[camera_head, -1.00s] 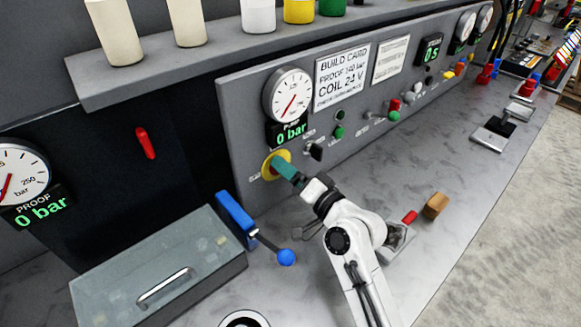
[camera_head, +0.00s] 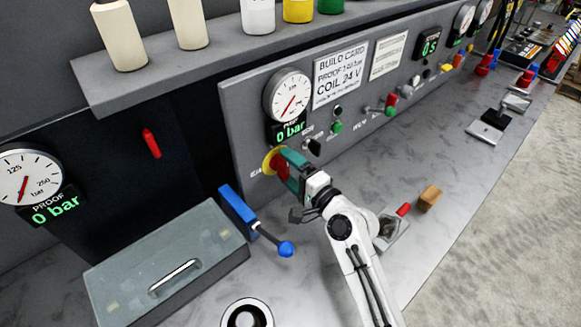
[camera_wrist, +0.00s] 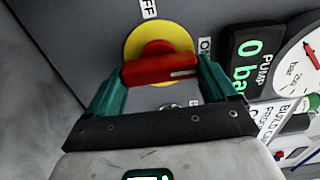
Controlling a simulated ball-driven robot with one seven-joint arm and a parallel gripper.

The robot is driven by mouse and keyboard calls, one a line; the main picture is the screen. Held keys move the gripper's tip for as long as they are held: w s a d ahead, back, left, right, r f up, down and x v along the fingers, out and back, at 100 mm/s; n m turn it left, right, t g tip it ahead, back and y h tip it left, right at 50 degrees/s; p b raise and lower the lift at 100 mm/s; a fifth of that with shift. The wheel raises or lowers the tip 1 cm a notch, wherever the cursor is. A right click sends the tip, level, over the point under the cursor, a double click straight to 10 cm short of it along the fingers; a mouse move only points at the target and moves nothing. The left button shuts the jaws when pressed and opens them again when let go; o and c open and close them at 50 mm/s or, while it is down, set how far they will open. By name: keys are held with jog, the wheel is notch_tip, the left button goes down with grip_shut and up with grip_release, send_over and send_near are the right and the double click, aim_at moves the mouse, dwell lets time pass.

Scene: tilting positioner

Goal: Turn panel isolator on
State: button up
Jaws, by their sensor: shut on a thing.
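The panel isolator is a yellow disc (camera_head: 268,160) with a red handle (camera_head: 281,171), low on the grey panel below the pump gauge. In the wrist view the yellow disc (camera_wrist: 133,42) sits between an OFF label (camera_wrist: 149,9) and an ON label (camera_wrist: 205,47). The red bar handle (camera_wrist: 160,69) lies crosswise, its white mark at the right end, on the ON side. My gripper (camera_wrist: 158,76) has its green fingers closed on the two ends of the handle. In the head view my gripper (camera_head: 290,166) reaches the disc and partly hides it.
A black switch (camera_head: 314,147) and green button (camera_head: 336,127) are right of the isolator. A blue lever with a ball knob (camera_head: 286,249) and a glass-lidded box (camera_head: 165,262) stand on the bench below left. The pump display (camera_head: 290,130) reads 0 bar.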

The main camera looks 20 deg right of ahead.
jog(key=shift+w+r, duration=0.1)
jog(key=shift+r, duration=0.05)
jog(key=o, duration=0.7)
jog(key=shift+o, duration=0.7)
jog(key=b+v, duration=0.3)
jog(key=v, duration=0.7)
jog(key=shift+s, duration=0.35)
jog(key=shift+d, duration=0.1)
